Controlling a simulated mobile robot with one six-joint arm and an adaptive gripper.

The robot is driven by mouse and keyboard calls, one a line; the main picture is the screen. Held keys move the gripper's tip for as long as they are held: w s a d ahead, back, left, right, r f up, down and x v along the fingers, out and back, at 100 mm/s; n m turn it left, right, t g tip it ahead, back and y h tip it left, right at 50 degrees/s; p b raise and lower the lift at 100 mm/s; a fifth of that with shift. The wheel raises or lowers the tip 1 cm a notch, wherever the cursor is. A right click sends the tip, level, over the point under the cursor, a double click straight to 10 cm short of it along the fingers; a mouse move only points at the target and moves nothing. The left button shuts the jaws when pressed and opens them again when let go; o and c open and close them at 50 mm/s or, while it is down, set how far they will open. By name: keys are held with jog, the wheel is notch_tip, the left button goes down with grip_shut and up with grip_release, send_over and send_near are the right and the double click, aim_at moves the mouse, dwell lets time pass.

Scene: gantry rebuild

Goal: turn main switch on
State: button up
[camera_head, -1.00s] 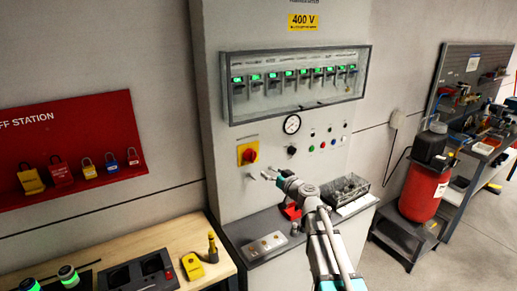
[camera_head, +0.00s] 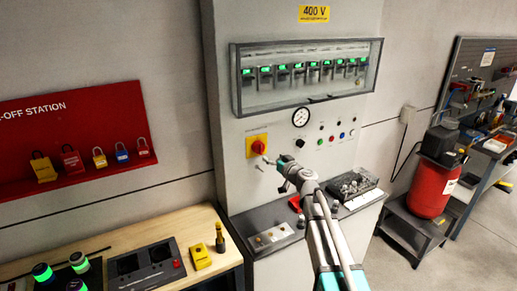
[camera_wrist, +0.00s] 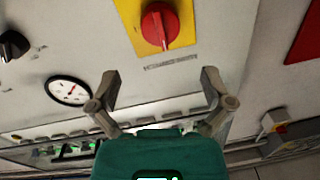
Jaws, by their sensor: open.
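The main switch (camera_head: 258,147) is a red rotary knob on a yellow square plate on the grey cabinet front. It also shows large in the wrist view (camera_wrist: 160,24), at the top middle. I cannot tell its on or off position. My gripper (camera_head: 268,162) is just below and right of the switch in the head view. In the wrist view my gripper (camera_wrist: 160,78) has its two fingers spread apart with nothing between them. The knob lies beyond the fingertips, apart from them.
A round gauge (camera_head: 301,117) and a black knob (camera_head: 300,143) sit right of the switch. A glazed breaker box (camera_head: 306,103) is above. A red lock-off board (camera_head: 60,135) hangs at left.

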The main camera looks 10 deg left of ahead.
aim_at(262, 149)
jog(key=x, duration=0.9)
jog(key=shift+w, duration=0.1)
